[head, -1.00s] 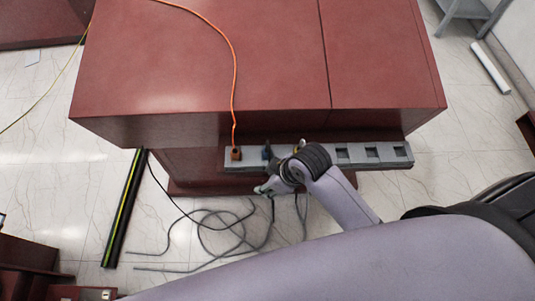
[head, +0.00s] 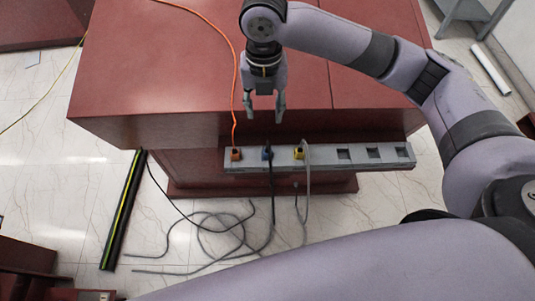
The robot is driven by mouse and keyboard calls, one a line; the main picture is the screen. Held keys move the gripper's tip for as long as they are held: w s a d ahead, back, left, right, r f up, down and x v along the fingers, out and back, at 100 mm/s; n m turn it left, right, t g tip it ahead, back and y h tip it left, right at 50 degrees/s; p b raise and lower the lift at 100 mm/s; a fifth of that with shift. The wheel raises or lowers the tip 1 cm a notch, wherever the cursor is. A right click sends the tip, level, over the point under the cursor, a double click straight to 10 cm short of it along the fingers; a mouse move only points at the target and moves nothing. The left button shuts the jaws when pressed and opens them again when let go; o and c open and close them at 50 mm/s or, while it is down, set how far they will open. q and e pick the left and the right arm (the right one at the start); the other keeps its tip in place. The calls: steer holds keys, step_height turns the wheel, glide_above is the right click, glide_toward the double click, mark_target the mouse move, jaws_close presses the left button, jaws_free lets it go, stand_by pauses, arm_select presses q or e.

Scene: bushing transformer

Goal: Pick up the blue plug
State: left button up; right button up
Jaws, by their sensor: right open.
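The blue plug (head: 267,153) sits in a socket of the grey socket strip (head: 322,157), between the orange plug (head: 236,154) and the yellow plug (head: 299,153). A dark cable hangs down from it toward the floor. My right gripper (head: 264,118) is open and empty. Its fingers point down in the picture, above the blue plug and apart from it. My left gripper is not in view.
The strip runs along the front of a dark red cabinet (head: 200,60); several sockets at its right are empty. An orange cable (head: 235,80) lies over the cabinet beside my right gripper. Loose grey cables (head: 215,225) lie on the floor below.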

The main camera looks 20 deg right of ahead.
glide_above(268, 151)
steer(key=f, duration=0.8)
steer(key=f+p, duration=0.1)
steer(key=f, duration=0.3)
steer(key=shift+w+a, duration=0.2)
steer(key=shift+a, duration=0.05)
steer(key=f, duration=0.4)
steer(key=shift+s+d+p, duration=0.2)
steer(key=shift+p, duration=0.15)
steer(key=shift+f, duration=0.55)
steer(key=shift+c, duration=0.5)
jaws_close()
